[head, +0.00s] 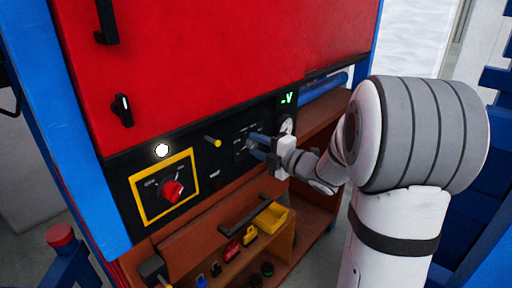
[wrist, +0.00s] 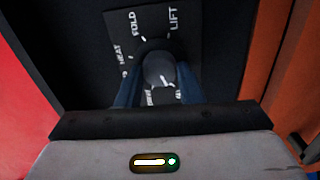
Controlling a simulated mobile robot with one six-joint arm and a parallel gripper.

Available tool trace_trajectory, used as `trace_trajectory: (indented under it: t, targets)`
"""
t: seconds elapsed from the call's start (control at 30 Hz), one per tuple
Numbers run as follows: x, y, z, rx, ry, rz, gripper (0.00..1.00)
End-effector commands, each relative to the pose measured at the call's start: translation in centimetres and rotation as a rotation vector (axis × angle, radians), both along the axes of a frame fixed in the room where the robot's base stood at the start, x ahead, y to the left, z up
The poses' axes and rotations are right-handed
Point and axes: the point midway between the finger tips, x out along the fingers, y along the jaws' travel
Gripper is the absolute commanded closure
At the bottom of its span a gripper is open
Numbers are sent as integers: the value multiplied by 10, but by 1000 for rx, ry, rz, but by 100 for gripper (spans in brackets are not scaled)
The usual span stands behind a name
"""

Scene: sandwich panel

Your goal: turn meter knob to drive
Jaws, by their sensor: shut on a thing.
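The meter knob (wrist: 157,70) is a round grey knob on a black dial plate (wrist: 178,45). FOLD, LIFT and HEAT can be read around it in the wrist view; the labels below the knob are partly hidden and hard to read. A short white mark on the knob points down, slightly right in that view. My gripper (wrist: 158,88) has its blue fingers on either side of the knob and is shut on it. In the head view my gripper (head: 257,146) is at the panel's right part, where its fingers hide the knob.
A green display (head: 287,98) reading "-V" and a round gauge (head: 287,125) sit close by my gripper. A red rotary switch (head: 172,189) in a yellow frame and a yellow-tipped lever (head: 213,141) are to the left. A brown shelf (head: 190,238) with padlocks juts out below.

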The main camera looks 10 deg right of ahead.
Motion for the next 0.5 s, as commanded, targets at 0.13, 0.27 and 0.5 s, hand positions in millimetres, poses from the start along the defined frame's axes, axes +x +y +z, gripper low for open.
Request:
trace_trajectory:
  t: [0.13,0.27,0.5]
  targets:
    - [0,-2,-1,58,43,-3,89]
    - [0,-2,-2,136,99,-5,89]
    - [0,-3,-1,302,222,-7,89]
